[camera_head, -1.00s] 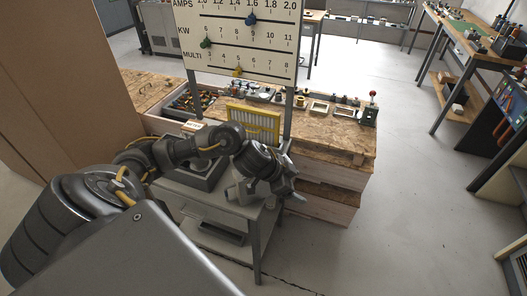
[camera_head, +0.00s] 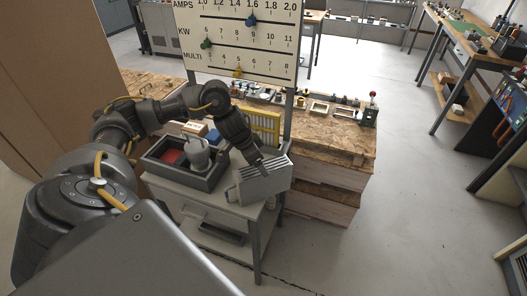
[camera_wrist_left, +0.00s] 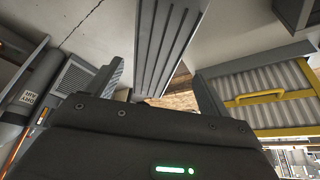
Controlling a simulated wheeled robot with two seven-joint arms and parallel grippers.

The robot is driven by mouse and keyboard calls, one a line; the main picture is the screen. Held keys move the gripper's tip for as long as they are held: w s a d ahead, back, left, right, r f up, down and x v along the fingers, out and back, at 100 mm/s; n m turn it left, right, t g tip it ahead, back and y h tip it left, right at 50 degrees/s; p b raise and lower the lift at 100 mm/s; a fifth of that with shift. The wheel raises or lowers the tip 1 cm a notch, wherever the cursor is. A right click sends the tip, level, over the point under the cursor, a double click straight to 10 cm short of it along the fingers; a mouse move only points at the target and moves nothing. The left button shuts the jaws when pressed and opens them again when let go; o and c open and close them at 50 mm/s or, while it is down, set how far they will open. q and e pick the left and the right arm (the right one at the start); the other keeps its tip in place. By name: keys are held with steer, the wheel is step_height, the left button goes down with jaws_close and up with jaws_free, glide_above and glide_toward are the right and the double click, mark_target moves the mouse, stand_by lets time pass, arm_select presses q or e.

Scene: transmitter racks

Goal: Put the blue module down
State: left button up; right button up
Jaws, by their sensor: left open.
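A small blue block (camera_head: 213,136), perhaps the blue module, shows at the back right of a dark grey tray (camera_head: 163,178), partly hidden by my left arm. I cannot tell whether it lies inside the tray. A red block (camera_head: 172,157) and a grey cylindrical part (camera_head: 197,153) are in the tray. My left gripper (camera_head: 262,165) is just above a grey ribbed box (camera_head: 264,186) at the right end of the small table. In the left wrist view its fingers (camera_wrist_left: 160,85) are apart, with a grey ribbed surface (camera_wrist_left: 168,45) beyond them. My right gripper is not in view.
The grey table (camera_head: 205,204) stands before a wooden workbench (camera_head: 330,135) holding several small parts. A yellow-framed panel (camera_head: 264,122) stands close behind the gripper. A white scale board (camera_head: 240,40) rises above. The floor to the right is clear.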

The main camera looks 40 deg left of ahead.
mark_target(258, 183)
arm_select(q)
steer(key=shift+s+p+x, duration=0.15)
steer(key=shift+p+x, duration=0.1)
steer(key=shift+x, duration=1.2)
steer(key=shift+s+p+x, duration=0.15)
steer(key=shift+p+x, duration=0.1)
steer(key=shift+x, duration=1.2)
steer(key=shift+d, duration=0.1)
jaws_close()
steer(key=shift+r, duration=0.1)
